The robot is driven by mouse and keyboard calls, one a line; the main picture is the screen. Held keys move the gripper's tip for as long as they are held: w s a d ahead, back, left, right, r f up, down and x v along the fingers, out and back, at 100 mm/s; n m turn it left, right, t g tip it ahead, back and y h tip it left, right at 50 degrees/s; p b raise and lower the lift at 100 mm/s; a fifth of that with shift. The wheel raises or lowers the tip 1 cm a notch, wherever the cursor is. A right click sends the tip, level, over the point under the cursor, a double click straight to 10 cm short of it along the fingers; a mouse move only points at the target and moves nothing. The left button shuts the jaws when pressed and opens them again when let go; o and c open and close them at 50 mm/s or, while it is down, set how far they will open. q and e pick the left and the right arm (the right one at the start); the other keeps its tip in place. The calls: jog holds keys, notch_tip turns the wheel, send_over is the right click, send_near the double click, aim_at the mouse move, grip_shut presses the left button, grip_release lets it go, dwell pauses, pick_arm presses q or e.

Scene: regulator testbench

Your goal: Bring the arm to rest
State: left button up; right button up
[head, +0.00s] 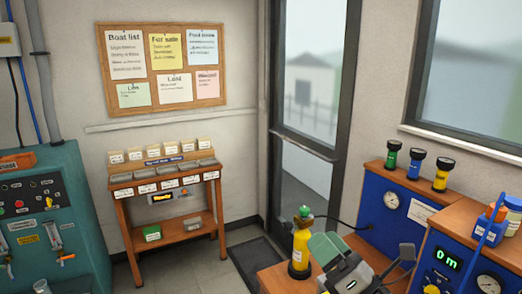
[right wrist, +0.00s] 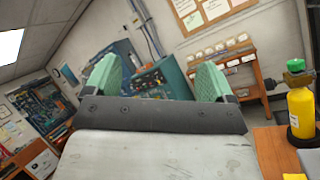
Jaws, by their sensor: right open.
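My right gripper (head: 362,250) is at the lower middle right of the head view, over a wooden bench top (head: 272,281). Its jaws are apart and nothing shows between them. In the right wrist view its two green-padded fingers (right wrist: 157,80) stand well apart, with only the room behind them. My left gripper is in neither view.
A yellow cylinder with a green top (head: 300,252) stands upright on the bench, close left of my right gripper. Several torches (head: 416,163) stand on a blue gauge cabinet (head: 380,222) at the right. A shelf rack (head: 165,186) stands by the far wall.

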jog(key=s+d+f+m+g+h, duration=0.1)
jog(key=s+d+f+m+h, duration=0.25)
jog(key=f+m+h, duration=0.7)
jog(key=s+d+f+m+g+h, duration=0.25)
jog(key=d+f+m+h, duration=0.3)
jog(key=m, duration=0.95)
jog(key=s+f+m+g+y, duration=0.1)
jog(key=s+f+m+g, duration=0.45)
jog(key=s, duration=0.55)
jog(key=s+f+m+g+y, duration=0.1)
jog(key=s+f+m+g, duration=0.3)
jog(key=s+f+g, duration=0.45)
notch_tip(320, 180, down, 24)
jog(key=s+f+t+b, duration=0.1)
jog(key=t, duration=0.1)
jog(key=s+d+f+n+g+b, duration=0.1)
jog(key=s+d+f, duration=0.1)
jog(key=s+f, duration=1.4)
notch_tip(320, 180, down, 2)
jog(key=shift+f+h+b, duration=0.1)
jog(key=shift+h+b, duration=0.2)
jog(key=shift+b, duration=0.05)
jog(key=shift+s+g, duration=0.1)
jog(key=shift+g, duration=0.15)
